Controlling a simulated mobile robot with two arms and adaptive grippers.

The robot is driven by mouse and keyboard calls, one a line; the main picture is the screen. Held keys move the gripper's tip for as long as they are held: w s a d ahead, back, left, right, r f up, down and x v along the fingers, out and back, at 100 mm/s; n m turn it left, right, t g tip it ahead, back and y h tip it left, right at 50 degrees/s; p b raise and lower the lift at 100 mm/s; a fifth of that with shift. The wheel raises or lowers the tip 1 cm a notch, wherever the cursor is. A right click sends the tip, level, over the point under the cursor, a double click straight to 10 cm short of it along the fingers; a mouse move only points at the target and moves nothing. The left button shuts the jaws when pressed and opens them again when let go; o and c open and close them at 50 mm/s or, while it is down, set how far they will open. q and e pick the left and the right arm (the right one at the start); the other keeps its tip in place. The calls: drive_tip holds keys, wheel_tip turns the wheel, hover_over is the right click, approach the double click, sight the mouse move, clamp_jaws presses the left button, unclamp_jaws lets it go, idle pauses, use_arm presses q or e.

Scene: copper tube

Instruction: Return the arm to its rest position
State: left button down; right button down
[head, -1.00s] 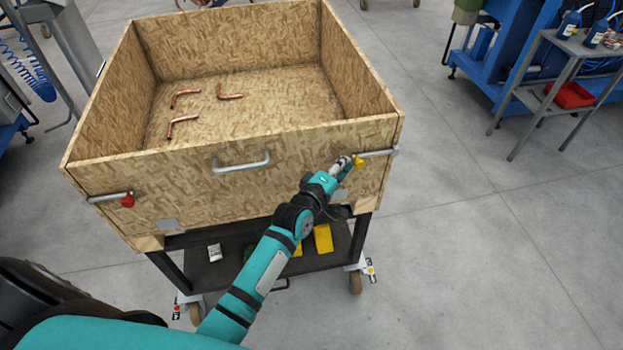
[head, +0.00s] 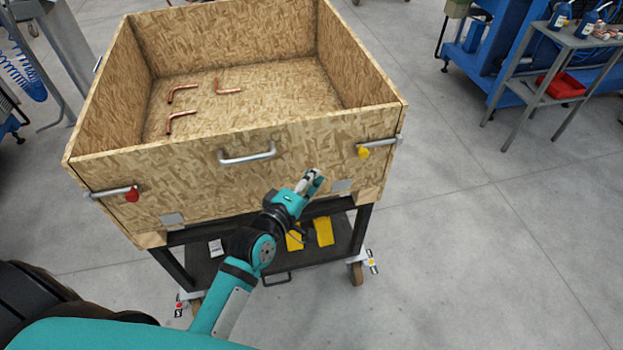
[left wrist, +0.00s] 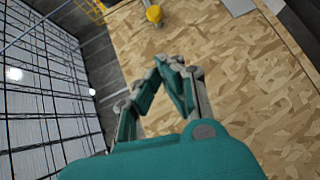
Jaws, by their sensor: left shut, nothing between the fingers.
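My left arm comes in from the lower left of the head view. Its gripper (head: 314,180) is in front of the wooden crate's front wall, below and left of the yellow-knobbed latch (head: 363,152). The gripper is shut and empty. In the left wrist view the gripper's fingers (left wrist: 172,62) come together in front of the crate's wood panel (left wrist: 250,80), apart from the yellow knob (left wrist: 154,13). My right gripper is not in view.
The open-topped crate (head: 320,128) stands on a dark wheeled cart (head: 215,268) and holds copper tubes (head: 181,119). A red-knobbed latch (head: 131,194) and a metal handle (head: 247,155) are on its front. A grey side table (head: 560,40) stands right. Floor to the right is clear.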

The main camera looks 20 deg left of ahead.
use_arm(q)
drive_tip(key=s+f+m+g+y, duration=0.1)
drive_tip(key=s+f+m+g, duration=0.4)
drive_tip(key=f, duration=1.1)
drive_tip(key=s+f+m+g, duration=0.2)
drive_tip(key=s+f, duration=0.4)
drive_tip(key=f, duration=0.9)
drive_tip(key=s+a+f+m+g, duration=0.2)
drive_tip(key=s+f, duration=0.4)
drive_tip(key=s, duration=0.5)
drive_tip(key=s+a+f+m+g+y, duration=0.1)
drive_tip(key=s+a+f+m+g, duration=0.1)
drive_tip(key=s+f, duration=0.5)
drive_tip(key=s+a+f+m+g+y, duration=0.1)
drive_tip(key=s+f+m+g, duration=0.3)
drive_tip(key=s, duration=1)
wheel_tip(320, 180, down, 3)
drive_tip(key=shift+s+a+m, duration=0.4)
drive_tip(key=shift+a+m, duration=0.3)
drive_tip(key=shift+m, duration=0.2)
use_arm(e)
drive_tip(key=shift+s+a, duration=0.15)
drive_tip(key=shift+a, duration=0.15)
